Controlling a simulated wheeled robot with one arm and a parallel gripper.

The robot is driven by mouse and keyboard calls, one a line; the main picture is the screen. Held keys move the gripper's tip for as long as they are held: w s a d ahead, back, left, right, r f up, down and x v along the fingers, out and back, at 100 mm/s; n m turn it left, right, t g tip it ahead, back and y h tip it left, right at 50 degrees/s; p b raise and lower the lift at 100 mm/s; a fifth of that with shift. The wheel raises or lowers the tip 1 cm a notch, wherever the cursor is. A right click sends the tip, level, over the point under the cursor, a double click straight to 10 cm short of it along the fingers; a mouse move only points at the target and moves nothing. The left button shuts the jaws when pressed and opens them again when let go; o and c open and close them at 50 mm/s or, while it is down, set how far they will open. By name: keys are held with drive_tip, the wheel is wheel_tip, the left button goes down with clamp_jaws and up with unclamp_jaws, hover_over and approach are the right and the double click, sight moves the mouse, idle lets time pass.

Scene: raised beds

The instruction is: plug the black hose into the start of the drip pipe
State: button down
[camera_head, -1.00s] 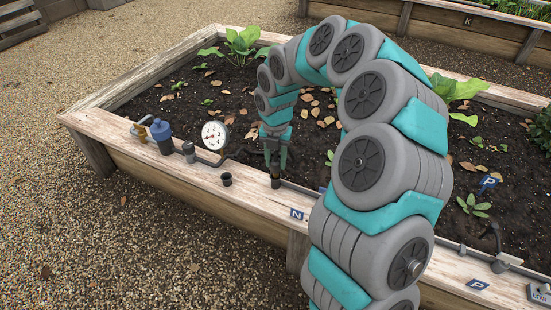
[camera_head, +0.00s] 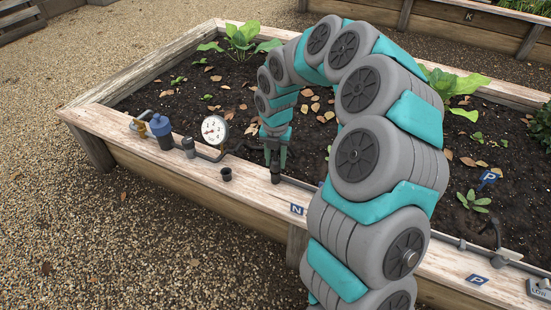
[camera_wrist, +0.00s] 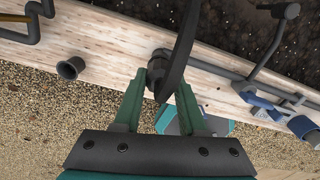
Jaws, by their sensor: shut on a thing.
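My gripper (camera_head: 275,160) is low over the front plank of the raised bed, pointing down, and its green fingers are close together. In the wrist view my gripper (camera_wrist: 160,100) has the black hose (camera_wrist: 183,45) between its fingers. A dark upright fitting (camera_head: 275,177) stands directly below the fingertips, where the thin grey drip pipe (camera_wrist: 215,71) starts and runs right along the plank. The hose end is at this fitting; I cannot tell whether it is inside or just above it.
An open black cup (camera_head: 226,174) stands on the plank left of my gripper. Further left are a round gauge (camera_head: 214,130), a blue canister (camera_head: 160,130) and a brass valve (camera_head: 138,124). A blue N label (camera_head: 297,209) is to the right. Soil with plants lies behind.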

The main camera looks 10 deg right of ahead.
unclamp_jaws()
idle(0.5)
drive_tip(key=shift+r, duration=0.15)
drive_tip(key=shift+r+p, duration=0.3)
drive_tip(key=shift+r, duration=3.05)
